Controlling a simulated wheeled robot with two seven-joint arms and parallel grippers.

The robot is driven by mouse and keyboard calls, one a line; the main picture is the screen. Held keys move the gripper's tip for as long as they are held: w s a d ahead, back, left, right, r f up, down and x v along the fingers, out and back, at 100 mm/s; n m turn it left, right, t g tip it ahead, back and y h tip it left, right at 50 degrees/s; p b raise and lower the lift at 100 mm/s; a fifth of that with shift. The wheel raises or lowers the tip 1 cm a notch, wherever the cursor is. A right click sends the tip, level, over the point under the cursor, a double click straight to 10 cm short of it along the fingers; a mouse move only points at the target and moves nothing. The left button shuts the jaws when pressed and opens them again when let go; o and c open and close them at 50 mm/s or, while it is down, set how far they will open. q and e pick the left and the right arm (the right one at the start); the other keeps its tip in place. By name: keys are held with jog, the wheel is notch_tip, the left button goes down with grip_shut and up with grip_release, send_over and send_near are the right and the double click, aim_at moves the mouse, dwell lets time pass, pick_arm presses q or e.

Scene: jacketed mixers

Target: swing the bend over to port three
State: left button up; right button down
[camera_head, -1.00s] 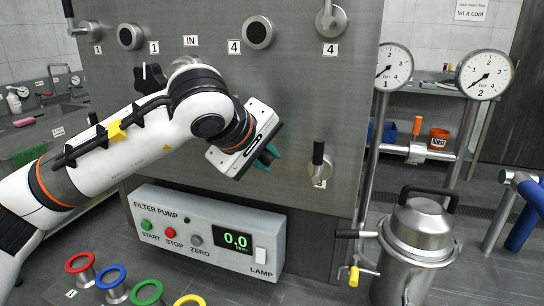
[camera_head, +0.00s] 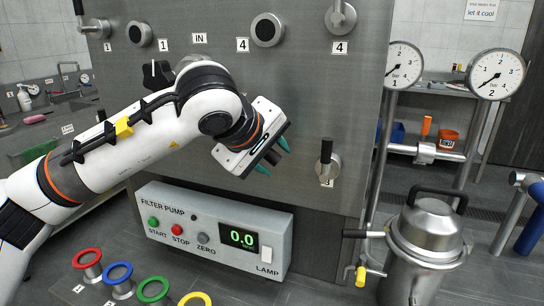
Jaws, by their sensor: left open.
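My left gripper (camera_head: 272,158) is open and empty in front of the grey steel panel (camera_head: 300,95), its two teal fingers apart. Left of a lever valve (camera_head: 327,165) on the panel, it is clear of that valve, whose label is partly covered. A black knob (camera_head: 156,74) and a piece of metal behind it, possibly the bend, show above my left arm; my arm hides the rest. Round ports (camera_head: 139,34) and (camera_head: 267,29) sit near labels 1 and 4, with IN between. My right gripper is not in view.
The filter pump box (camera_head: 215,232) is below my arm. Coloured rings on stands (camera_head: 88,264) are at the lower left. A steel vessel (camera_head: 425,245) with a black handle stands at the right, below two gauges (camera_head: 496,74).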

pick_arm(q)
jog(key=v, duration=1.1)
jog(key=shift+s+a+r+b, duration=0.2)
jog(key=shift+b, duration=0.25)
